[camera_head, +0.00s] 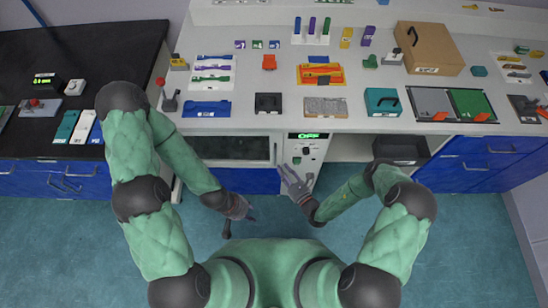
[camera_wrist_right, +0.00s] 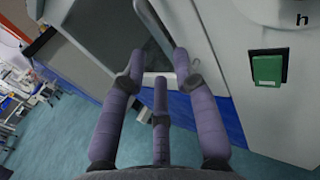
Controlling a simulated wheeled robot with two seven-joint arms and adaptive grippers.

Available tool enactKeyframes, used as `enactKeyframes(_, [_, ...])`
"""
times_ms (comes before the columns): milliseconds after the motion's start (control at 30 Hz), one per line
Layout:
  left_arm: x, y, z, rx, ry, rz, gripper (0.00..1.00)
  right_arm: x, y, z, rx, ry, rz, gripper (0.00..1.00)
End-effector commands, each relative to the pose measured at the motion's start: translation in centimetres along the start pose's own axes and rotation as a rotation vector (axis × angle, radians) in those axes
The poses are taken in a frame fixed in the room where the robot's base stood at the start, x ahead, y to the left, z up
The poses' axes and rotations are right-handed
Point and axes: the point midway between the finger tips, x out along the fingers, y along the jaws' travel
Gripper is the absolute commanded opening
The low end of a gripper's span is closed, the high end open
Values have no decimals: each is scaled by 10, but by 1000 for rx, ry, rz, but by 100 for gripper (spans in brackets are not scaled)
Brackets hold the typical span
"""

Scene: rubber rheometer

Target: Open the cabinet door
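The cabinet door (camera_head: 235,150) is a dark glass panel in a pale frame below the bench, left of a control panel reading OFF; it looks shut in the head view. It also shows in the right wrist view (camera_wrist_right: 85,60), at a slant. A pale handle piece (camera_wrist_right: 150,79) lies between my right fingers. My right gripper (camera_head: 289,175) is by the door's right edge; in the right wrist view (camera_wrist_right: 160,62) its fingers are spread around the handle. Contact cannot be told. My left gripper (camera_head: 239,216) hangs lower, in front of the cabinet, its fingers apart and empty.
The control panel (camera_head: 305,155) stands just right of the door; its green switch (camera_wrist_right: 268,68) shows in the right wrist view. The white bench top (camera_head: 235,122) above holds many tools and trays. A black bin (camera_head: 400,150) sits right of the panel.

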Motion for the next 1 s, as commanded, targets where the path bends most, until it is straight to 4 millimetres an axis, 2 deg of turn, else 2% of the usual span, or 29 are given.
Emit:
enactKeyframes(200, [6, -2, -1, 0, 1, 0, 40, 37, 2, -1, -1, -2, 6, 30])
enactKeyframes(400, [10, -4, -1, 0, 1, 0, 40, 62, 2, 0, -1, -1, 5, 30])
enactKeyframes(600, [11, -4, -1, 0, 1, 0, 40, 72, 1, 0, 1, -1, 3, 30])
enactKeyframes(867, [11, -4, -1, 0, 1, 0, 40, 72, 1, 0, 1, 0, 2, 30])
enactKeyframes(967, [11, -4, -1, 0, 1, 0, 40, 72, 1, 0, 1, 0, 2, 2])
enactKeyframes(1000, [11, -4, -1, 0, 1, 0, 40, 72, 1, 0, 1, 0, 2, 0])
